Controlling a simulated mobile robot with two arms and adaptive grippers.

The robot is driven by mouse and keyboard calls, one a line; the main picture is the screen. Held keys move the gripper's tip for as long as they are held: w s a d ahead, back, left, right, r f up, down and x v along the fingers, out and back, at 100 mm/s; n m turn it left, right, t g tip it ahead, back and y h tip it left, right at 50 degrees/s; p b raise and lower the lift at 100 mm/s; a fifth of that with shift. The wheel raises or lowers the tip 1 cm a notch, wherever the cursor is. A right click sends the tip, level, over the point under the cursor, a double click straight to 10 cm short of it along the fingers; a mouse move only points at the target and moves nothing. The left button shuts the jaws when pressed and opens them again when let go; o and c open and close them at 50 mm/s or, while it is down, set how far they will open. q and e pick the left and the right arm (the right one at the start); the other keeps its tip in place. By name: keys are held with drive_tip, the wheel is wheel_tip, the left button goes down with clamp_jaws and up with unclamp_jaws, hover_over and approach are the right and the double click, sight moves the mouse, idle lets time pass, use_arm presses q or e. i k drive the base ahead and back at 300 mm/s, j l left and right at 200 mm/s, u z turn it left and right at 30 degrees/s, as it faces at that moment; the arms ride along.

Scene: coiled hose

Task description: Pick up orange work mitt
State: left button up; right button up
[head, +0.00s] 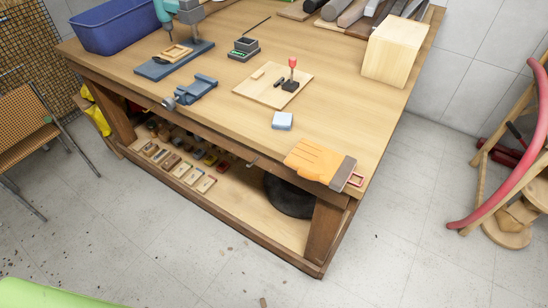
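An orange work mitt (314,158) with a grey-brown cuff (344,172) lies on the wooden workbench (235,111) at its near right corner. A small red-edged loop (356,179) sticks out from the cuff end near the bench edge. The mitt's near side lies close to the front edge. Neither of my grippers shows in the head view.
A light blue block (282,120) lies behind the mitt. A board with a red-knobbed toggle clamp (291,76), a blue vise (193,90), a drill press (181,35) and a wooden cube (396,51) stand further back.

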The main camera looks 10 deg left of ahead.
sight(313, 161)
drive_tip(key=i+l+u, duration=0.1)
drive_tip(key=u, duration=0.3)
drive_tip(key=l+u, duration=0.25)
drive_tip(key=u, duration=0.2)
drive_tip(key=i+l+u, duration=0.1)
drive_tip(key=l+u, duration=0.15)
drive_tip(key=u, duration=0.15)
drive_tip(key=l+u, duration=0.2)
drive_tip(key=u, duration=0.2)
drive_tip(key=l+u, duration=0.2)
drive_tip(key=u, duration=0.25)
